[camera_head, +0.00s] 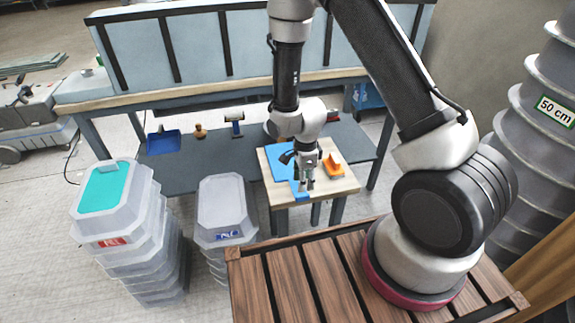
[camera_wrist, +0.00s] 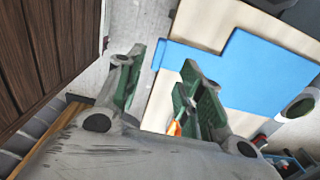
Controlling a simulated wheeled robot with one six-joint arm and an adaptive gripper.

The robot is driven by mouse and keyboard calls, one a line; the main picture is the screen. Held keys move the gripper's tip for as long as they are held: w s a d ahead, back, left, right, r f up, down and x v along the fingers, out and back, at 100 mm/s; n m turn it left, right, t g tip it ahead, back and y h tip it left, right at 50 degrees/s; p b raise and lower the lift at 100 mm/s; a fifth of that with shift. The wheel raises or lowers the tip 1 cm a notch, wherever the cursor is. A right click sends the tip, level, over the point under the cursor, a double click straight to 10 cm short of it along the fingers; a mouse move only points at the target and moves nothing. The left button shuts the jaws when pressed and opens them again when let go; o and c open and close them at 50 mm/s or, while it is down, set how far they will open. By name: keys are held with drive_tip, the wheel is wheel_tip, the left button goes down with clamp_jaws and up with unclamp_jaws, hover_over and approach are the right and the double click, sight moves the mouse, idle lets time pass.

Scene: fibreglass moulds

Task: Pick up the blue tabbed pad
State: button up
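The blue tabbed pad (camera_head: 279,161) lies flat on a small light wooden table (camera_head: 346,186); its narrow tab points toward the table's near edge. The pad also shows large in the wrist view (camera_wrist: 245,72), with the tab reaching left toward my fingertips. My gripper (camera_head: 306,185) is over the tab and hides part of the pad in the head view. In the wrist view my gripper (camera_wrist: 162,60) has its two green-lined fingers apart, with the tab's end between the tips in the picture. I cannot tell its height above the tab.
An orange block (camera_head: 333,163) sits on the table just right of my gripper. Stacks of grey lidded moulds (camera_head: 222,205) stand to the left. A dark bench shelf (camera_head: 190,176) behind holds a blue dustpan (camera_head: 163,142) and a brush (camera_head: 235,122). Tall grey moulds (camera_head: 535,110) stand right.

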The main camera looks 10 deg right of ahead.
sight(303, 196)
wheel_tip(303, 196, down, 7)
drive_tip(key=shift+s+r, duration=0.1)
drive_tip(key=shift+r, duration=0.1)
clamp_jaws()
